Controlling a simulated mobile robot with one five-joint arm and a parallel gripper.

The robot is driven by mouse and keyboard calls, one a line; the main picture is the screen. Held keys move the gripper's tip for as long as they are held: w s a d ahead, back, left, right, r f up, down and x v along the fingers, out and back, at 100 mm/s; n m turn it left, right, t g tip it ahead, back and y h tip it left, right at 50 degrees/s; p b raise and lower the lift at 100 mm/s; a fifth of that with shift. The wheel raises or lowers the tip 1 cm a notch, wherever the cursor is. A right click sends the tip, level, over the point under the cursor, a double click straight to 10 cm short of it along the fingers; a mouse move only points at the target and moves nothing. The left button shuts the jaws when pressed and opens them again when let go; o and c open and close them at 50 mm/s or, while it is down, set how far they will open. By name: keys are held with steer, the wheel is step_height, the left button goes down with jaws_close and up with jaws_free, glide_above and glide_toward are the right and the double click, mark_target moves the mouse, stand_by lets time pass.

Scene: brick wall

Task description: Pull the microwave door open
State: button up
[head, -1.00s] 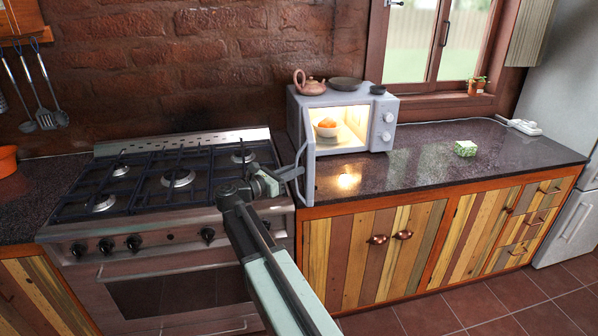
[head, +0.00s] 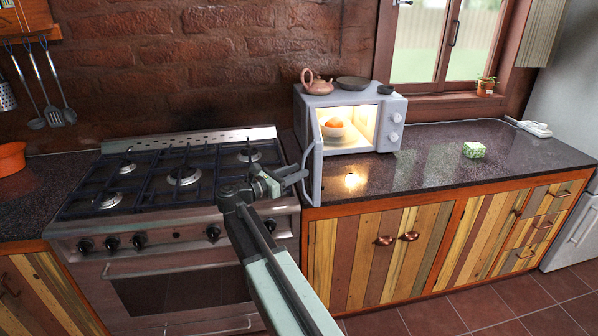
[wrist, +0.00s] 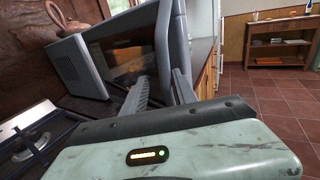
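The grey microwave (head: 350,100) stands on the counter right of the stove, its lit inside showing. Its door (head: 317,172) is swung wide open toward me, with a curved grey handle (head: 306,160) on its left face. My gripper (head: 297,176) is at the door's left side, close to the lower handle. In the wrist view, its two fingers (wrist: 160,88) stand apart, with the door (wrist: 164,40) just beyond and between them. I see nothing clamped, and contact with the handle cannot be told.
An orange item in a white bowl (head: 334,127) is inside the microwave. A teapot (head: 318,86) and dark dishes (head: 353,83) stand on top.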

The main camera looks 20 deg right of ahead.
steer(key=v, duration=0.6)
steer(key=shift+a, duration=0.15)
